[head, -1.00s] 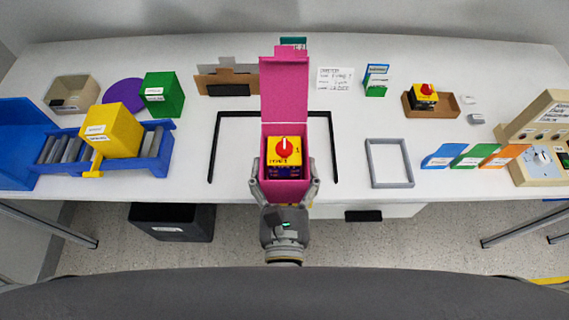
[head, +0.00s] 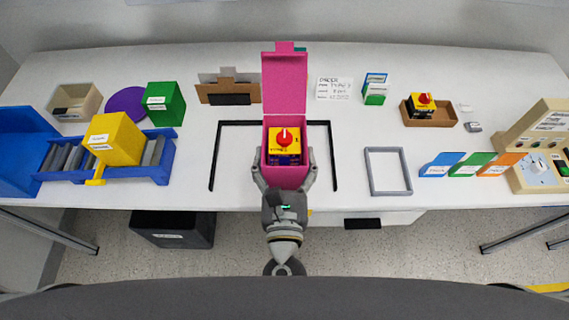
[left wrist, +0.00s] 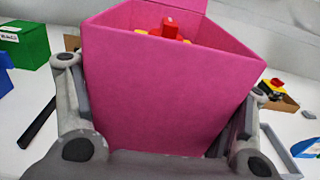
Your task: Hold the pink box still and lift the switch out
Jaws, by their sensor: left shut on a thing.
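The pink box (head: 287,177) stands upright on the table with its lid (head: 285,82) swung open to the back. The switch (head: 284,146), yellow with a red knob and a dark lower part, sits inside the box; its red top also shows above the rim in the left wrist view (left wrist: 170,27). My left gripper (head: 286,180) is at the near side of the box, shut on it with one finger on each side. In the left wrist view the pink box (left wrist: 165,85) fills the space between its fingers. My right gripper is in neither view.
A black outline (head: 214,155) surrounds the box area. A grey square frame (head: 388,190) lies to the right. Yellow (head: 115,138) and green (head: 166,105) boxes stand left. A second switch (head: 421,105) sits in a brown tray (head: 445,113).

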